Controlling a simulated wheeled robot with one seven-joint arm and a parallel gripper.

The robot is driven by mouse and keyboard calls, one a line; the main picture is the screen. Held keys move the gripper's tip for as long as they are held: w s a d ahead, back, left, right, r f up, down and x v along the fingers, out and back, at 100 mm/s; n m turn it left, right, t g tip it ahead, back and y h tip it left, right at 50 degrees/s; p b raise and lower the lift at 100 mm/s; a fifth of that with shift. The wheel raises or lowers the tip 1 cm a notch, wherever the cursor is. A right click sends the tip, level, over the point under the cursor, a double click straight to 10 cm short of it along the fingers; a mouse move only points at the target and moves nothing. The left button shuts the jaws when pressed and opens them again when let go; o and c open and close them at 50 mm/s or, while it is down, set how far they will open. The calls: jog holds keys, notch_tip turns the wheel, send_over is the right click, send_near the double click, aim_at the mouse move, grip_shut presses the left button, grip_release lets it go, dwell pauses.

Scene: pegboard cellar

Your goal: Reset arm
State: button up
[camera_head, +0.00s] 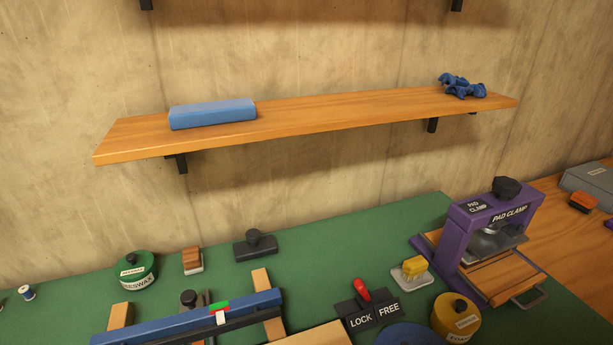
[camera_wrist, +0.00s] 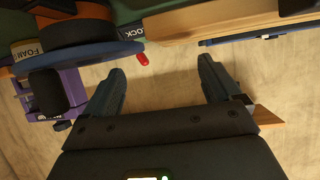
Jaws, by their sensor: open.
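My gripper (camera_wrist: 160,82) shows in the wrist view, its two dark fingers spread wide apart with nothing between them. Bare wall fills the space between and around the fingers. The wrist picture looks upside down, with the bench items along its top edge. The red lever (camera_wrist: 142,58) on the LOCK plate appears just beyond the fingertips, apart from them. My arm and gripper do not show in the head view.
A wooden shelf (camera_head: 300,118) on the wall holds a blue box (camera_head: 212,114) and a crumpled blue cloth (camera_head: 462,87). The green bench (camera_head: 330,235) holds a purple pad clamp (camera_head: 455,222), a LOCK/FREE lever (camera_head: 362,290), a green beeswax tin (camera_head: 137,271) and a blue bar (camera_head: 180,322).

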jog(key=s+d+r+h, duration=0.1)
jog(key=s+d+r, duration=0.2)
jog(key=s, duration=0.5)
jog(key=s+d+r+m+t+h+b, duration=0.1)
jog(key=s+d+r, duration=0.3)
jog(key=s, duration=0.5)
jog(key=s+d+r+m+t+h, duration=0.1)
jog(key=s+d+r, duration=0.2)
jog(key=s, duration=0.5)
jog(key=shift+s+d+r, duration=0.15)
jog(key=shift+s+r, duration=0.2)
jog(key=shift+r, duration=0.1)
